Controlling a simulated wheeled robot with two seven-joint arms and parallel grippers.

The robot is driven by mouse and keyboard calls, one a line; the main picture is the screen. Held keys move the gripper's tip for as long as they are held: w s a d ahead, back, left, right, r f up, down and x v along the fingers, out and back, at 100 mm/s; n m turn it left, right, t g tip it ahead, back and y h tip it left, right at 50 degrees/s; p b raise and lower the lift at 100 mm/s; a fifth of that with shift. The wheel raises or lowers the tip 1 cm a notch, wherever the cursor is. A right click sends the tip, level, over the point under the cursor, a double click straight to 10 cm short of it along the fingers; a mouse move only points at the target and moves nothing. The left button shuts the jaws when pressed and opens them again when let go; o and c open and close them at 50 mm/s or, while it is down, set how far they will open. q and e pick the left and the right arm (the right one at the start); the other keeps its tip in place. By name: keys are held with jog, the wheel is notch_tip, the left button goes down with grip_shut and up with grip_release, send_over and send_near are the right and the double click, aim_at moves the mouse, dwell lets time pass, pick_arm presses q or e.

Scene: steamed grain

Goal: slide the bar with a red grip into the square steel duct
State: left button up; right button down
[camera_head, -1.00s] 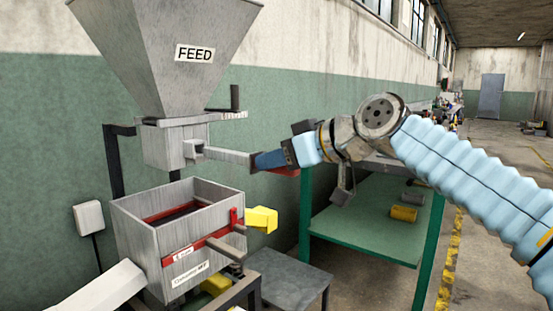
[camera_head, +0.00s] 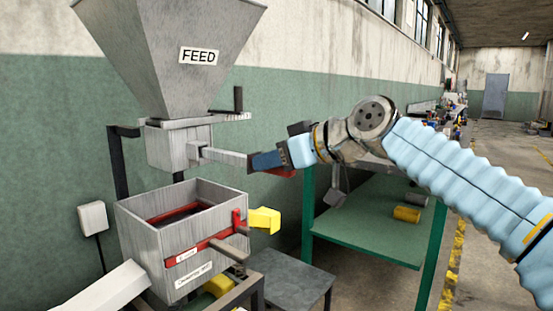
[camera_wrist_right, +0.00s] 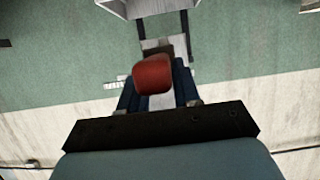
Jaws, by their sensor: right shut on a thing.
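The bar is grey, and its red grip (camera_wrist_right: 152,73) shows in the right wrist view between my fingers. My right gripper (camera_head: 262,160) is shut on the bar near its red-grip end. In the head view the bar (camera_head: 226,157) lies roughly level, its far end at the mouth of the square steel duct (camera_head: 195,151), which sticks out from the box under the FEED hopper. The far end seems to be within the duct mouth, but how deep I cannot tell. My left gripper is not in view.
The grey FEED hopper (camera_head: 165,50) stands above. Below is an open steel box (camera_head: 165,240) with a red bar and a yellow block (camera_head: 264,220) at its side. A green table (camera_head: 375,235) stands to the right. The wall runs close behind.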

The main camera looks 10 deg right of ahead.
aim_at(256, 154)
jog(key=shift+w+a+r, duration=0.1)
jog(key=shift+w+a, duration=0.3)
jog(key=shift+w, duration=0.15)
jog(key=shift+w+a, duration=0.1)
jog(key=shift+w+a+p, duration=0.75)
jog(key=shift+w+a, duration=0.05)
jog(key=shift+w, duration=0.3)
jog(key=shift+w+a, duration=0.1)
jog(key=shift+w+a, duration=0.7)
jog(key=shift+w, duration=0.2)
jog(key=shift+w+a, duration=0.75)
jog(key=shift+w, duration=0.2)
jog(key=shift+w+a, duration=1.05)
jog(key=shift+w, duration=0.25)
jog(key=shift+w+a, duration=1)
jog(key=shift+w, duration=0.3)
dwell(1.5)
